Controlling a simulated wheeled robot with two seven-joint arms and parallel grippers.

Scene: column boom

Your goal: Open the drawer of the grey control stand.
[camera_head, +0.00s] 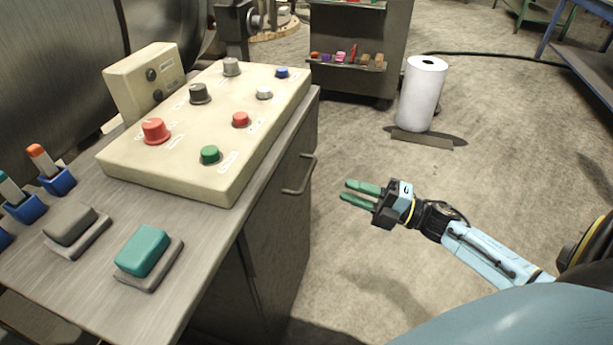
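The grey control stand (222,262) fills the left and middle of the view, with a wood-grained top and dark side. Its drawer front (283,205) faces right and looks closed, with a bar handle (301,176) near the top. My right gripper (343,190) is to the right of the handle, apart from it. Its two green fingers point left toward the stand, with a gap between them and nothing held. My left gripper is not in view.
On the stand are a cream control box (190,160) with several knobs, a teal block (143,251), a grey block (70,224) and blue holders (57,181). A white roll (422,95) stands on the floor beyond.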

